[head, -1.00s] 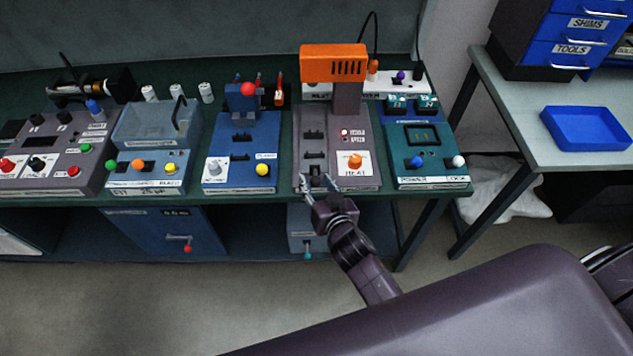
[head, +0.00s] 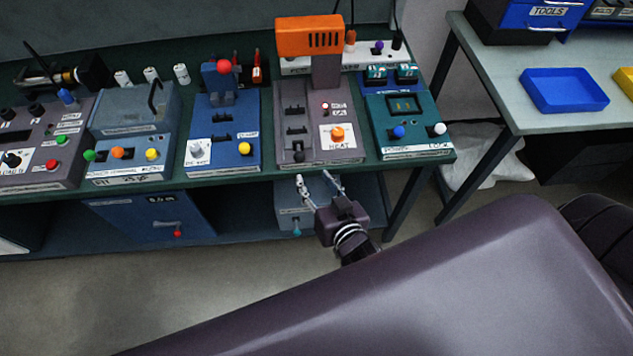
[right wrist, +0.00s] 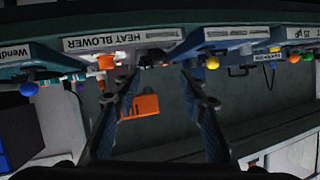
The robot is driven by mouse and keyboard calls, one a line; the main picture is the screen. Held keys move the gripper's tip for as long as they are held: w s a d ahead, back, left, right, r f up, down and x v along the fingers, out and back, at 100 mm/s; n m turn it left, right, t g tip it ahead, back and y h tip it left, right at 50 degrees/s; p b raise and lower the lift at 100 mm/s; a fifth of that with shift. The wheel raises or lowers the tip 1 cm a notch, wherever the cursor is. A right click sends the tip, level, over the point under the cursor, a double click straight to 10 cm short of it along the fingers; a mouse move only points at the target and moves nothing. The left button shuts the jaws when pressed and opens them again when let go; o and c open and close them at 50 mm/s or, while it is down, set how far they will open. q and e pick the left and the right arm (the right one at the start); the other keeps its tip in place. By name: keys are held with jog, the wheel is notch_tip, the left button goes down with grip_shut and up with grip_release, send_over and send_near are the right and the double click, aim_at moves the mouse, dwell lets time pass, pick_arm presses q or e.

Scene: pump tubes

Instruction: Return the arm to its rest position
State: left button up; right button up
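My right gripper (head: 320,184) is in front of the bench's front edge, just below the heat blower machine (head: 291,112) with the orange head. Its two fingers are spread apart, with nothing between them. In the right wrist view the open fingers (right wrist: 160,88) frame the heat blower's orange head (right wrist: 138,106) in an upside-down picture, and its front label shows above them. My right arm crosses the lower right of the head view. My left gripper is not in view.
The green bench (head: 240,176) carries several machines in a row. Below it are a blue cabinet (head: 140,222) and a grey box (head: 294,208). At the right stands a side table (head: 510,105) with a blue tray (head: 564,92). The floor in front of the bench is open.

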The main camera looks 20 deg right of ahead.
jog(key=shift+s+r, duration=0.1)
jog(key=shift+s, duration=0.15)
dwell(0.4)
jog(key=s+a+f+n+g+y+b, duration=0.1)
jog(key=s+f+n+g, duration=0.35)
jog(key=f, duration=1.15)
jog(key=s+f+m+g+b, duration=0.15)
jog(key=s+f, duration=0.65)
jog(key=f, duration=0.8)
jog(key=s+d+f+n+g, duration=0.1)
jog(key=s+d+f+g, duration=0.2)
jog(key=s+f, duration=0.5)
jog(key=s+d+f+g+h+b, duration=0.1)
jog(key=s+d+f+g, duration=0.2)
jog(key=s+f, duration=0.6)
jog(key=s+d, duration=0.2)
jog(key=s, duration=0.4)
jog(key=shift+d+n+g, duration=0.15)
jog(key=shift+n+g, duration=0.15)
jog(key=shift+n, duration=0.1)
